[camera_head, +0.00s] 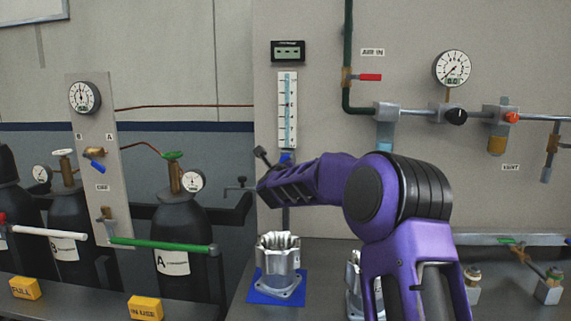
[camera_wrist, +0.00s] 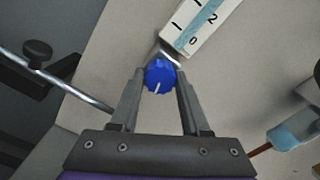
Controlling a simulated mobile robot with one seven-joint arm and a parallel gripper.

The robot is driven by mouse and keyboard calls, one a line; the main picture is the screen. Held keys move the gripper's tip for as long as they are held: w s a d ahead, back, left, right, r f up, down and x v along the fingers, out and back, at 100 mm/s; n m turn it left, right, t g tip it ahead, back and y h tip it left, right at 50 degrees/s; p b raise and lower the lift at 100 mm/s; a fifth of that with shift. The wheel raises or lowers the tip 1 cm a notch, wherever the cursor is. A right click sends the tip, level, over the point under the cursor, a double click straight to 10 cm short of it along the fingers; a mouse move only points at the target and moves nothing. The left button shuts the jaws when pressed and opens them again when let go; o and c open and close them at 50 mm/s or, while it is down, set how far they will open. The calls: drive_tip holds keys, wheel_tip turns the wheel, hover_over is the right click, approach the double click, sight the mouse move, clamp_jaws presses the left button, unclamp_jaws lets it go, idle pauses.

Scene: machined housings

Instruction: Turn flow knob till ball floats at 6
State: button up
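The flow knob (camera_wrist: 159,76) is blue and ribbed with a white pointer line. It sits at the foot of the flow meter, whose scale (camera_wrist: 200,28) shows 0 and 2 in the wrist view. In the head view the flow meter (camera_head: 287,110) is a tall tube on the grey panel, and a bit of the blue knob (camera_head: 286,157) shows above my arm. My gripper (camera_wrist: 159,80) has one finger on each side of the knob. I cannot tell if the fingers touch it. The ball and its height are too small to make out.
A digital display (camera_head: 288,51) hangs above the flow meter. A red-handled air valve (camera_head: 369,77) is to its right. A metal housing (camera_head: 278,265) stands on a blue mat (camera_head: 262,297) below. Gas bottles (camera_head: 181,240) stand at left.

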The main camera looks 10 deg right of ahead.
drive_tip(key=o, duration=0.4)
drive_tip(key=shift+o, duration=0.2)
drive_tip(key=shift+s, duration=0.15)
drive_tip(key=v, duration=1.7)
drive_tip(key=shift+s+a, duration=0.1)
drive_tip(key=shift+a, duration=0.05)
